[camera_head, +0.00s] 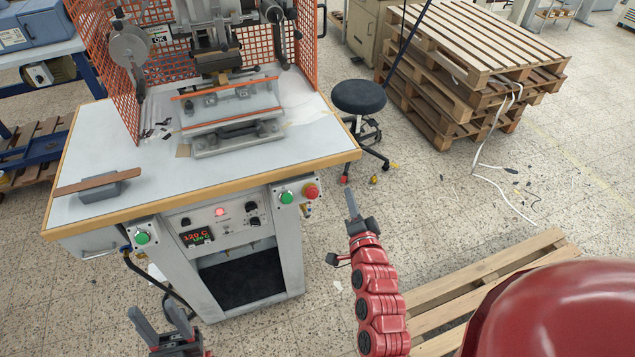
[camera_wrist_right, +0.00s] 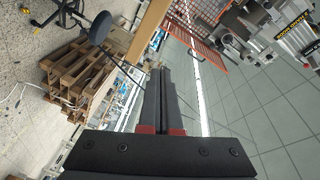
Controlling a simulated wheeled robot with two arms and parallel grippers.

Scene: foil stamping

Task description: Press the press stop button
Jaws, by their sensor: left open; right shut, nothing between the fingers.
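The red press stop button (camera_head: 311,191) sits on a small grey box at the right front corner of the press table, beside a green button (camera_head: 286,197). My right gripper (camera_head: 350,192) is shut and empty, pointing up, to the right of the red button and apart from it. In the right wrist view its closed fingers (camera_wrist_right: 160,72) point toward the table edge; the red button cannot be made out there. My left gripper (camera_head: 153,309) is open and empty at the bottom left, below another green button (camera_head: 142,237).
The press (camera_head: 235,120) with orange mesh guards stands on the white table (camera_head: 230,165). A control panel (camera_head: 218,225) with a lit display is below. A black stool (camera_head: 359,97) and stacked pallets (camera_head: 470,60) stand behind. Another pallet (camera_head: 480,295) lies at right.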

